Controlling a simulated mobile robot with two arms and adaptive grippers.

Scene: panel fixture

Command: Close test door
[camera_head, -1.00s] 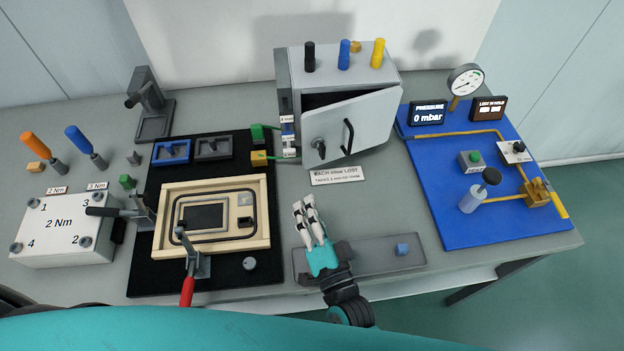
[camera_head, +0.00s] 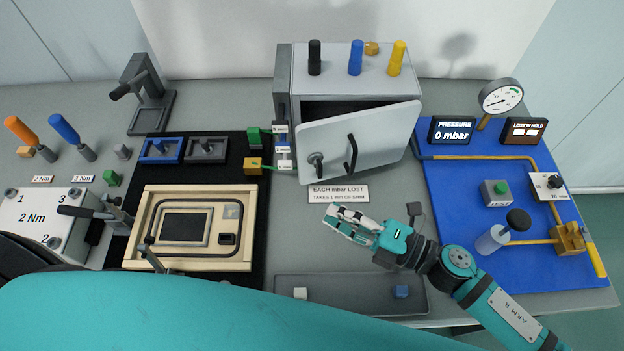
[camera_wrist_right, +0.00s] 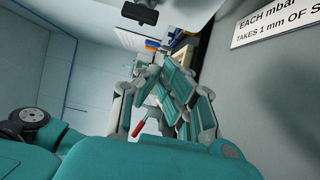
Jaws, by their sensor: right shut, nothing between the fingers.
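The test door (camera_head: 360,142) is the light grey front panel of the grey test box (camera_head: 352,80) at the back middle of the table. It stands ajar, with a dark gap along its top and its left part swung out toward me. It carries a black bar handle (camera_head: 351,154) and a dark knob-like latch (camera_head: 316,161). My right gripper (camera_head: 335,222) is shut and empty, below and in front of the door, close to the label and apart from the door. In the right wrist view its fingers (camera_wrist_right: 165,105) are closed together. My left gripper is not in view.
The label plate (camera_head: 338,194) lies before the door. A grey tray (camera_head: 350,293) with small blocks is at the front. The wooden-framed fixture (camera_head: 190,263) is left, the blue pressure board (camera_head: 470,255) right. Black, blue and yellow pegs stand on the box.

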